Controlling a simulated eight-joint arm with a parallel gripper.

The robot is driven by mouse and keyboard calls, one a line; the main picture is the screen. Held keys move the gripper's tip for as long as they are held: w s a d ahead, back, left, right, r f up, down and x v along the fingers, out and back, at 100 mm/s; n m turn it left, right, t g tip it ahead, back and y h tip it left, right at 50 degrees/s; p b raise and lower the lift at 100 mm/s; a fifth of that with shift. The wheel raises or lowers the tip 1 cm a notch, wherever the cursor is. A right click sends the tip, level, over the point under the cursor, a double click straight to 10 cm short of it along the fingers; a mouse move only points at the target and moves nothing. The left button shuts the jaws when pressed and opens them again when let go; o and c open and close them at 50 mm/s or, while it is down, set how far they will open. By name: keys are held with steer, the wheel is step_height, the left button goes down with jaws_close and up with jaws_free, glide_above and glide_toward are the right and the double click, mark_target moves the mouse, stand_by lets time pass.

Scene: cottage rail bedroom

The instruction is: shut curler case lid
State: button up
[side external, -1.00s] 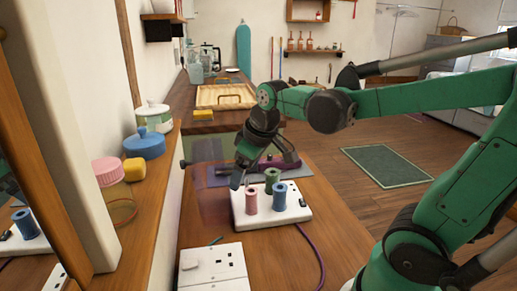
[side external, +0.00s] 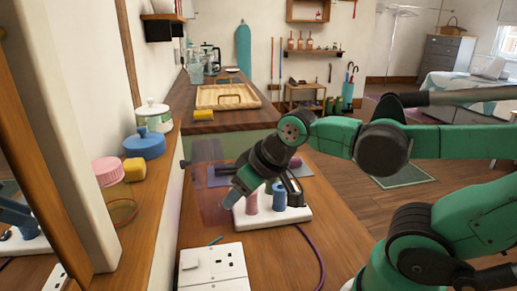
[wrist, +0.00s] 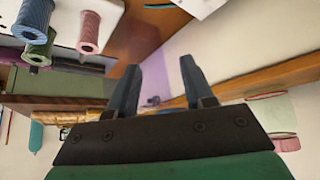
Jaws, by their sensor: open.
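The curler case (side external: 265,218) is a white base on the wooden counter. Pink (side external: 251,202) and blue (side external: 279,197) curlers stand upright on it; the green curler (wrist: 40,48) shows in the wrist view but is hidden by my gripper in the side view. The see-through purple lid (side external: 208,178) stands raised at the case's left side, by the wall; it is only a faint purple tint in the wrist view. My gripper (side external: 231,197) is open and empty, tilted down at the case's left edge, close to the lid. Whether it touches the lid is unclear.
A white socket panel (side external: 212,268) lies in front of the case, and a purple cord (side external: 312,245) runs along its right. A grey mat (side external: 218,181) lies behind. The wall ledge on the left holds a blue pot (side external: 144,146) and jars.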

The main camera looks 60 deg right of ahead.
steer(key=w+r+n, duration=0.1)
steer(key=w+r, duration=0.1)
steer(key=w+r+n+g, duration=0.1)
steer(key=r, duration=0.1)
steer(key=w+d+r, duration=0.1)
steer(key=w+r, duration=0.1)
steer(key=shift+w+r+n+g, duration=0.25)
steer(key=shift+w+n+g, duration=0.05)
steer(key=shift+n+g, duration=0.1)
jaws_close()
steer(key=w+d+r+n+g+y, duration=0.25)
steer(key=w+r+n, duration=0.3)
steer(key=w, duration=0.35)
steer(key=d+x, duration=0.1)
steer(key=x, duration=0.9)
steer(key=shift+s+f+g, duration=0.3)
steer(key=shift+f+g, duration=0.05)
steer(key=shift+f, duration=0.1)
steer(key=shift+s+d+n, duration=0.1)
steer(key=shift+n, duration=0.15)
